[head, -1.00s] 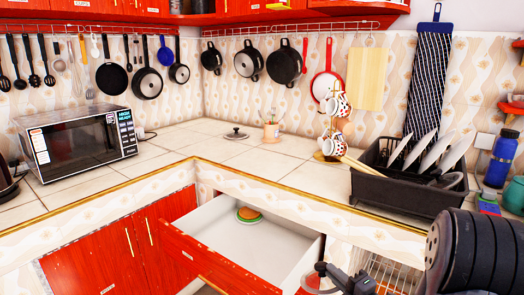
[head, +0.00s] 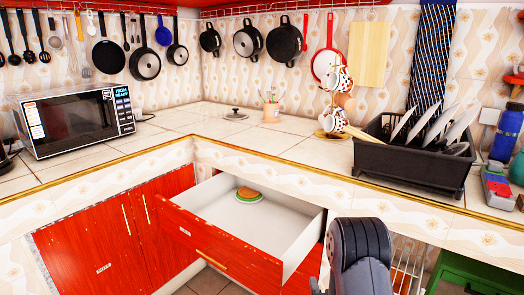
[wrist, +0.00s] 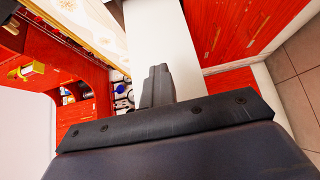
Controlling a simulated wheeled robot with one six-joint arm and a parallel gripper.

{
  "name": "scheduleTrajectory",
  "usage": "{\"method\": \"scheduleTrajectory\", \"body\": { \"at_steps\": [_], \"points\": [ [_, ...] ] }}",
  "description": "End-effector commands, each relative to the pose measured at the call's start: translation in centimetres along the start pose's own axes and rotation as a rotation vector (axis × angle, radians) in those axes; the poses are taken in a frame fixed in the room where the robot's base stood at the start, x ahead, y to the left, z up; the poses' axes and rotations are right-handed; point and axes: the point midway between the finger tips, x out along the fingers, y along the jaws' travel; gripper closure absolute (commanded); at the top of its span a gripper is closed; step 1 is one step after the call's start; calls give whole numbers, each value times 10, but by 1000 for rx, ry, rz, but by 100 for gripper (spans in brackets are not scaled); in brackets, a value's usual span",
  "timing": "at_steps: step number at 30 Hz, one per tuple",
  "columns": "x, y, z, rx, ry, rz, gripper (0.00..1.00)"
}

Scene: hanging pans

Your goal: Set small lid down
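A small lid (head: 236,115) with a dark knob lies flat on the tiled counter (head: 165,135), near the back corner, in the head view. My gripper (wrist: 158,70) shows in the wrist view with its grey fingers together and nothing visible between them. In the head view my arm is low at the bottom right of centre, in front of the open drawer, well apart from the lid. The gripper itself is mostly cut off or hidden there. The lid is not recognisable in the wrist view.
An open white drawer (head: 222,212) holds a green plate with a brown round thing (head: 249,194). A microwave (head: 75,122) stands left, a dish rack (head: 412,150) right. A mug stand (head: 334,112) and utensil cup (head: 270,112) stand near the lid.

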Motion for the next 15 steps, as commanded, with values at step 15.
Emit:
{"method": "scheduleTrajectory", "body": {
  "at_steps": [15],
  "points": [
    [-15,61,-2,1,-39,1,100]
  ]
}}
